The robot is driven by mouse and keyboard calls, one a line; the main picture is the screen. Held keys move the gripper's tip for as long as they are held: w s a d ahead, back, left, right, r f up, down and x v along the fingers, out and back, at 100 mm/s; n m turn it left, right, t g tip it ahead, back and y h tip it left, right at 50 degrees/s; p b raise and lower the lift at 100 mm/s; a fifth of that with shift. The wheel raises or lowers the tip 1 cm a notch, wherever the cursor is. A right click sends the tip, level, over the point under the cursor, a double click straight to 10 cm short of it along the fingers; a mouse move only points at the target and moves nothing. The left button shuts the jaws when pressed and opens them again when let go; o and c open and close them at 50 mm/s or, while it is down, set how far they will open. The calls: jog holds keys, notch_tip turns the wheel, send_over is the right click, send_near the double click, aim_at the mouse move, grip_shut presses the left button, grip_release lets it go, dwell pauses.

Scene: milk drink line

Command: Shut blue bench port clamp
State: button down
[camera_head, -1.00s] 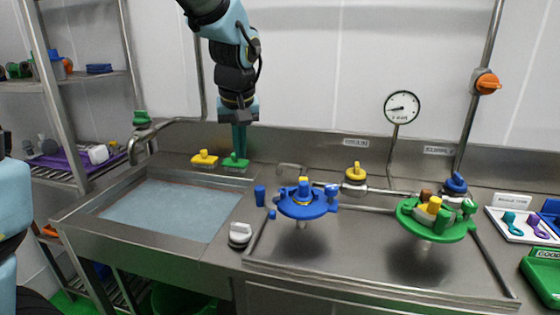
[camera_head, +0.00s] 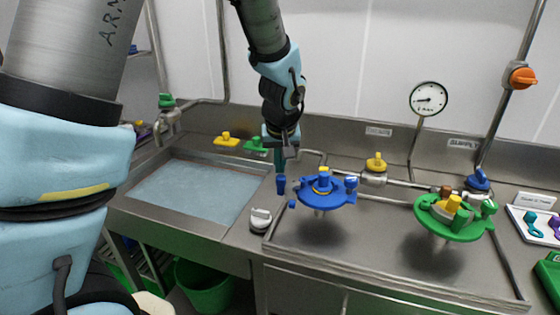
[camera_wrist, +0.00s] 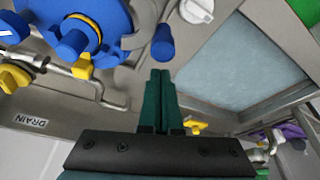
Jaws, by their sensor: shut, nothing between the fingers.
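The blue bench port is a round blue disc (camera_head: 326,200) on a stem above the steel drain tray, with an upright blue post and a yellow ring at its centre. A blue peg (camera_head: 281,185) stands just left of the disc; it also shows in the wrist view (camera_wrist: 163,44). I cannot tell whether this peg is the clamp handle or how it joins the disc. My gripper (camera_head: 279,169) is shut and empty, pointing down right by the peg. In the wrist view the green fingertips (camera_wrist: 160,76) lie just below the peg. I cannot tell whether they touch.
A green port (camera_head: 450,222) stands to the right. A yellow valve (camera_head: 376,163) and a blue valve (camera_head: 478,180) sit on pipes behind. A sink (camera_head: 190,190) lies left, with a white-topped knob (camera_head: 261,218) by its corner. Yellow (camera_head: 226,140) and green brushes rest behind the sink.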

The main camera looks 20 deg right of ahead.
jog(key=shift+s+a, duration=0.2)
jog(key=shift+s, duration=0.25)
